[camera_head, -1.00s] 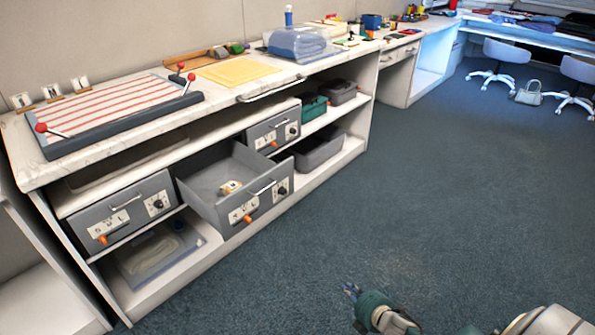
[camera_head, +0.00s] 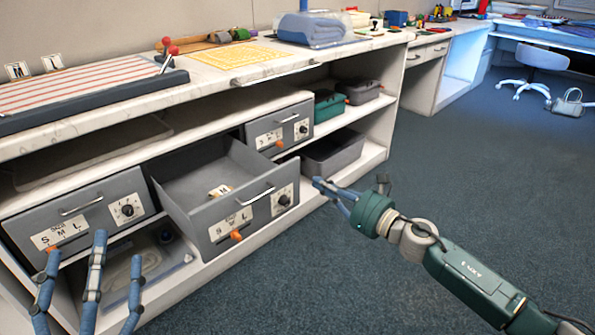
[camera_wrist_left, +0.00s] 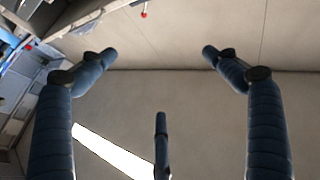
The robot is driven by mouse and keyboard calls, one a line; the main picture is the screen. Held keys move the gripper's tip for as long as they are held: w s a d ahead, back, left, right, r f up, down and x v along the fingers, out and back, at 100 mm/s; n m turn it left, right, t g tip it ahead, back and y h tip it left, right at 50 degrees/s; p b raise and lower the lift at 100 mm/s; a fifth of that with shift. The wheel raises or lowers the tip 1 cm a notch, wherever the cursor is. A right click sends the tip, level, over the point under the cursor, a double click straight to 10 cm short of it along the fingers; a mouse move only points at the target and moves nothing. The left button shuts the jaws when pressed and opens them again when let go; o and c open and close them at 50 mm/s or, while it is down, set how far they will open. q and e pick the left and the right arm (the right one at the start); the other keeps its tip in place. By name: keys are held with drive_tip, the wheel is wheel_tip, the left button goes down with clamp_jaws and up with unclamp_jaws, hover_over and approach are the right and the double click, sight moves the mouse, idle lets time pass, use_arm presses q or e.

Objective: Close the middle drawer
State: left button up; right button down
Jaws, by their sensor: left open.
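The middle drawer (camera_head: 225,213) is a grey drawer with a silver handle (camera_head: 256,194), a label, an orange knob and a black dial. It is pulled out from the shelf unit, and a small pale item (camera_head: 219,191) lies inside. My left gripper (camera_head: 88,270) is open and empty in front of the left drawer, to the left of the middle drawer. Its spread blue fingers also show in the left wrist view (camera_wrist_left: 155,70), with nothing between them. My right gripper (camera_head: 350,186) is empty, its fingers apart, to the right of the middle drawer's front.
A shut grey drawer (camera_head: 85,212) is on the left and another (camera_head: 280,130) on the right. Bins (camera_head: 329,106) and an open grey box (camera_head: 335,153) stand farther right. The counter (camera_head: 215,76) overhangs the shelves. The blue carpet (camera_head: 470,160) at right is clear.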

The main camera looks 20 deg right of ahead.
sight(290, 165)
drive_tip(key=x, duration=0.8)
drive_tip(key=shift+w, duration=0.25)
use_arm(q)
drive_tip(key=shift+s+r+t, duration=0.35)
drive_tip(key=shift+r, duration=0.25)
drive_tip(key=shift+s+r+t, duration=0.3)
drive_tip(key=shift+r+t, duration=0.05)
drive_tip(key=shift+r, duration=0.25)
use_arm(e)
drive_tip(key=shift+w+a+f, duration=0.1)
drive_tip(key=shift+w+a, duration=0.1)
drive_tip(key=shift+w, duration=0.3)
